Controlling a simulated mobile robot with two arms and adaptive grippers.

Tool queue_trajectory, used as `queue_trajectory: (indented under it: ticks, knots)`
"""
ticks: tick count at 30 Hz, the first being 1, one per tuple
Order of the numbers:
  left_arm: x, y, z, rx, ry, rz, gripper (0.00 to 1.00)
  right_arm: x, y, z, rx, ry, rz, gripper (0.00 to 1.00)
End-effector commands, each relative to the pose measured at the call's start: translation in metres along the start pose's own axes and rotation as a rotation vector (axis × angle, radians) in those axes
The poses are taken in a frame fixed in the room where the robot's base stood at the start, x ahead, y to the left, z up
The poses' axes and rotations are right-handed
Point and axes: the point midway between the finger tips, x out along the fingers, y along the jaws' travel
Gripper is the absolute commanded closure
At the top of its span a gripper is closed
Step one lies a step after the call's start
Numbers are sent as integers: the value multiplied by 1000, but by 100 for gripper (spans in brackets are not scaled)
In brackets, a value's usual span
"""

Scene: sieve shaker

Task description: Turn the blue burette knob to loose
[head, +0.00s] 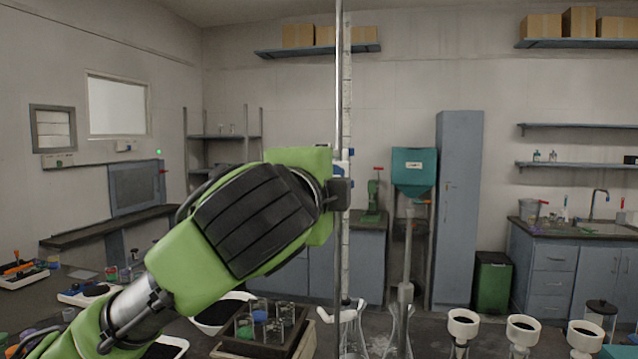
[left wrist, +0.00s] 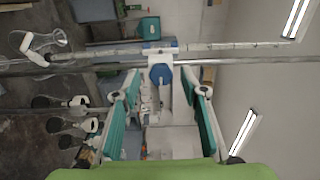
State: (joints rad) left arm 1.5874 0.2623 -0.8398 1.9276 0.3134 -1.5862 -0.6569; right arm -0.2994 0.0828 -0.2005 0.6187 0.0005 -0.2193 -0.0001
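The blue knob (left wrist: 160,74) sits on a white clamp fitting on the metal stand rod (left wrist: 230,61), in the middle of the left wrist view. The graduated burette tube (left wrist: 235,47) runs beside the rod; in the head view the burette (head: 347,100) stands upright. My left gripper (left wrist: 161,80) is open, its two teal-padded fingers on either side of the knob, with gaps visible between fingers and knob. In the head view my left gripper (head: 341,193) reaches the rod from the left and hides most of the clamp. My right gripper is not in view.
Glass flasks (head: 398,330) stand below the burette. White-rimmed funnels (head: 463,324) stand at the right front. A wooden box with jars (head: 270,345) is under my left arm. A grey cabinet (head: 459,200) and a green bin (head: 492,285) are behind.

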Motion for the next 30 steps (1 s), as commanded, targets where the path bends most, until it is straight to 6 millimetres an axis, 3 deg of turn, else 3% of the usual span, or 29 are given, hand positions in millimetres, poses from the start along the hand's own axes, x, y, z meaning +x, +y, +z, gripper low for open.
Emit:
queue_trajectory:
  ticks: [9, 15, 20, 30]
  knots:
    - [-66, -1, -1, 1, 4, -5, 60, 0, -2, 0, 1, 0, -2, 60]
    - [-98, 0, 0, 1, 2, -2, 60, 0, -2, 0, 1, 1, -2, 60]
    - [-108, 0, 1, -1, 0, -1, 60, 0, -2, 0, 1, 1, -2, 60]
    - [-109, 0, 1, -1, 0, 0, 60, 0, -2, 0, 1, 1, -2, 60]
